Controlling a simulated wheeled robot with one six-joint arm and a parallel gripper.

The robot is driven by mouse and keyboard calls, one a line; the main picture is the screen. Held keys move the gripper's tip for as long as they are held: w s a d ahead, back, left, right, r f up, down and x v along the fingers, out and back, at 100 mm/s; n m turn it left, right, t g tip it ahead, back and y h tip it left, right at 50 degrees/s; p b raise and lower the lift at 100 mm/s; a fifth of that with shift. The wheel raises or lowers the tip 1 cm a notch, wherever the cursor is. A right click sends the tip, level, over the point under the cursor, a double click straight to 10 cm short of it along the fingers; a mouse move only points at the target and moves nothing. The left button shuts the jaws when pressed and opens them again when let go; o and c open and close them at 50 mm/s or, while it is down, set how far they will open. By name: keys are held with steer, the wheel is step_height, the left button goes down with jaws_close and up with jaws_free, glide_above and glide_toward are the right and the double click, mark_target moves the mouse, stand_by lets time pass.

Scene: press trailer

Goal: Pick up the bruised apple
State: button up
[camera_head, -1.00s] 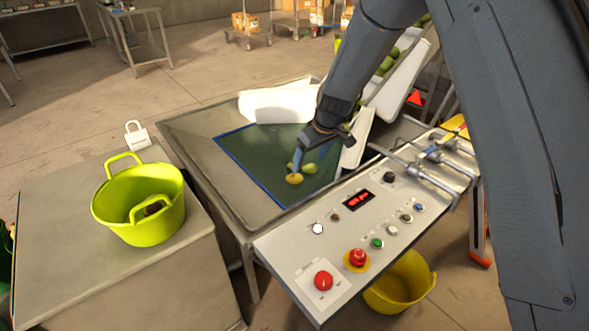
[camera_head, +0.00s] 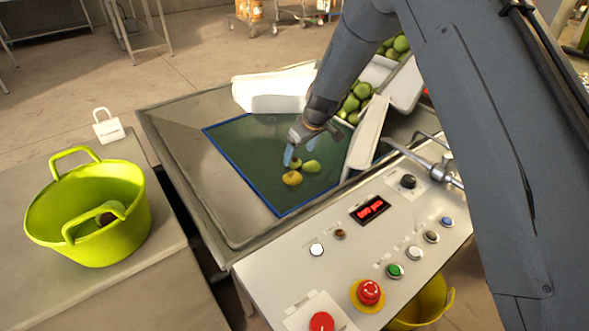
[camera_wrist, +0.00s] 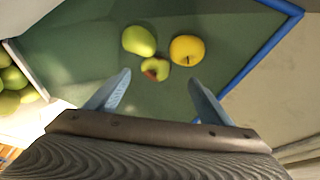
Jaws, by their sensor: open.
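The bruised apple (camera_wrist: 155,69) is green with a reddish-brown patch. It lies on the green mat (camera_wrist: 90,45) between and just beyond my open fingertips in the wrist view. A green apple (camera_wrist: 139,41) and a yellow apple (camera_wrist: 187,50) lie close behind it. In the head view the yellow apple (camera_head: 292,178) and green apple (camera_head: 312,166) show on the mat (camera_head: 240,140), and the bruised apple (camera_head: 295,163) is partly hidden by my gripper. My gripper (camera_wrist: 158,90) is open and empty above the mat, and it also shows in the head view (camera_head: 291,157).
A lime bucket (camera_head: 95,235) with a dark reddish object inside stands on the left table. A control panel (camera_head: 375,240) with buttons and a red stop button lies in front. A chute (camera_head: 400,85) of green apples rises behind. White guards (camera_head: 270,92) border the mat.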

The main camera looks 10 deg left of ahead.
mark_target(294, 162)
steer(key=shift+w+p+x, duration=0.15)
steer(key=shift+x, duration=2.2)
steer(key=shift+w+p+x, duration=0.15)
steer(key=shift+x, duration=2.25)
steer(key=shift+r, duration=0.1)
steer(key=c, duration=1.2)
steer(key=shift+r+b, duration=0.65)
steer(key=shift+r, duration=4.4)
